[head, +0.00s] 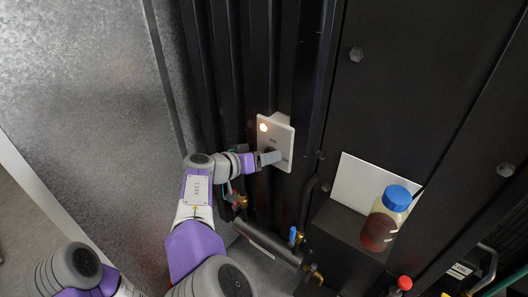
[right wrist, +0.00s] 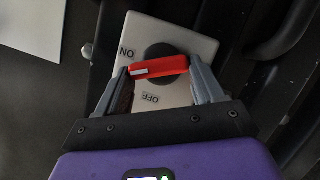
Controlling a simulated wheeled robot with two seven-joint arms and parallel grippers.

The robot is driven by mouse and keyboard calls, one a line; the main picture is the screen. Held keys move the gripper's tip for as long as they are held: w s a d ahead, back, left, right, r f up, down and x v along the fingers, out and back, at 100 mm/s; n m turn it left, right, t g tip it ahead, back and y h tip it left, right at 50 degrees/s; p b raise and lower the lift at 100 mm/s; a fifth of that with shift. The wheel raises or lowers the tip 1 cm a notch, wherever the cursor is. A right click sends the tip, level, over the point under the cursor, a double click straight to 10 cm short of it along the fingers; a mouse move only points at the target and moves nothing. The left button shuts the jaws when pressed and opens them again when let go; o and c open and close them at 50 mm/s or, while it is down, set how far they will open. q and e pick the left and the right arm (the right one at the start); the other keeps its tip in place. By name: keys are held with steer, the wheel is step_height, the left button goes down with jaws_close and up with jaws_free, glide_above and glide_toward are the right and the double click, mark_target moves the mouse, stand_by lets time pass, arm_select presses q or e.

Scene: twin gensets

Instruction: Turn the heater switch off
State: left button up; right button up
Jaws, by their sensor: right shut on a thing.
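The heater switch is a pale box (head: 284,135) on the dark ribbed panel, with a lit lamp (head: 263,127) at its upper left. In the right wrist view the switch plate (right wrist: 194,42) carries a round black hub and a red handle (right wrist: 160,67). The letters ON and OFF appear upside down there, ON at the upper left and OFF below the handle. The handle lies nearly crosswise, its white mark at the left end. My right gripper (head: 268,159) is at the box's lower part, shut on the red handle, a finger at each end. My left gripper is out of view.
A bottle with a blue cap (head: 397,198) and dark red liquid stands at the right, before a white plate (head: 362,182). Pipes with a blue lever (head: 293,236) and a red knob (head: 405,283) lie below. A grey metal wall (head: 90,110) fills the left.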

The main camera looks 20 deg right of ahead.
steer(key=shift+w+a+f+n+g+h+p, duration=0.2)
steer(key=shift+n+h+p, duration=0.75)
steer(key=shift+n, duration=0.7)
steer(key=shift+w+f+n+g+h+p, duration=0.2)
steer(key=shift+n+h+p, duration=0.5)
steer(key=shift+n+p, duration=0.7)
steer(key=shift+a+f+n+g+h+p, duration=0.25)
steer(key=shift+n+h+p, duration=0.6)
steer(key=shift+n, duration=1)
steer(key=shift+d+r, duration=0.1)
steer(key=shift+d, duration=0.05)
steer(key=shift+g, duration=0.25)
steer(key=o, duration=1)
steer(key=shift+o, duration=0.2)
steer(key=v, duration=0.7)
steer(key=shift+s+a+b, duration=0.15)
steer(key=shift+a+b, duration=0.1)
steer(key=shift+b, duration=0.05)
